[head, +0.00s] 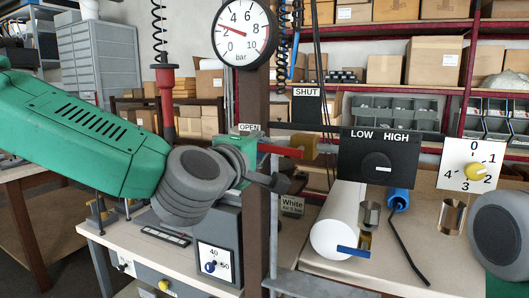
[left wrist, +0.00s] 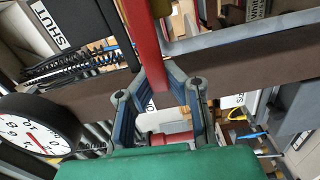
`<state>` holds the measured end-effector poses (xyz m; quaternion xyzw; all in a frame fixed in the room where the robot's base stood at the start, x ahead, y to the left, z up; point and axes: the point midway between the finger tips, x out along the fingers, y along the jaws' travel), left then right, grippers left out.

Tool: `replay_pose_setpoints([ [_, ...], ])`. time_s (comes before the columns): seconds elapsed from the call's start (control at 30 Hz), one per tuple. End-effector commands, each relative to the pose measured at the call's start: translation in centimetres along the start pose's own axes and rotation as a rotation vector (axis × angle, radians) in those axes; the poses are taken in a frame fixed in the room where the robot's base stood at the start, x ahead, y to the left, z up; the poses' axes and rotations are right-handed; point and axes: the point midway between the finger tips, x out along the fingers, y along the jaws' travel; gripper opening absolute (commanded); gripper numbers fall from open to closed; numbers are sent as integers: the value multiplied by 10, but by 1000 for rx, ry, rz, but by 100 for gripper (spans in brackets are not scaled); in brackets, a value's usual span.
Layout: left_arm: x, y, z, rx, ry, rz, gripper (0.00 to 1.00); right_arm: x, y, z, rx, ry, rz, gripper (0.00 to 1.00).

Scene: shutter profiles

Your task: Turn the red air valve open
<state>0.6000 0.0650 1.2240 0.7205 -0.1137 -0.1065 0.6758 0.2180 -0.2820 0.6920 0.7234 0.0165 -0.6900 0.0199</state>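The red valve handle (head: 279,149) lies about level in the head view, pointing left from its brass body (head: 304,146). The OPEN label (head: 249,127) is just above its left end; the SHUT label (head: 307,92) is above the brass body. My left gripper (head: 264,165) is at the handle's left end. In the left wrist view the red handle (left wrist: 149,45) runs down between the fingertips (left wrist: 160,82), which close on it from both sides. The handle's far end is partly hidden by the fingers. No right gripper fingers show.
A pressure gauge (head: 244,32) sits above on the brown post (head: 257,100); its needle points near 2. A LOW/HIGH knob panel (head: 378,158) and a yellow-knob dial (head: 473,171) stand right. A white roll (head: 331,240) and metal cups are on the bench. A red hanging tool (head: 166,103) is left.

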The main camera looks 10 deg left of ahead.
Motion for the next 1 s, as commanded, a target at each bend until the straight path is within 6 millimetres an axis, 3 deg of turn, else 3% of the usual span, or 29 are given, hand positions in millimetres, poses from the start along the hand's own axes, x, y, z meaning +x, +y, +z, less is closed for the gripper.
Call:
replay_pose_setpoints([
  [0.03, -2, -12, 3, -13, -9, -17, 0, 4, 0, 0, 0, 0, 0, 40],
  [0.73, -2, -14, 3, -78, -8, -18, 0, 9, 0, 0, 0, 0, 0, 40],
  [0.8, -2, -14, 3, -78, -8, -18, 29, 9, 0, 0, 0, 0, 0, 40],
  [0.83, -2, -14, 3, -78, -7, -17, 34, 9, 0, 0, 0, 0, 0, 40],
  [1.0, 0, -11, 2, -78, -5, -11, 34, 9, 0, 0, 0, 0, 0, 40],
])
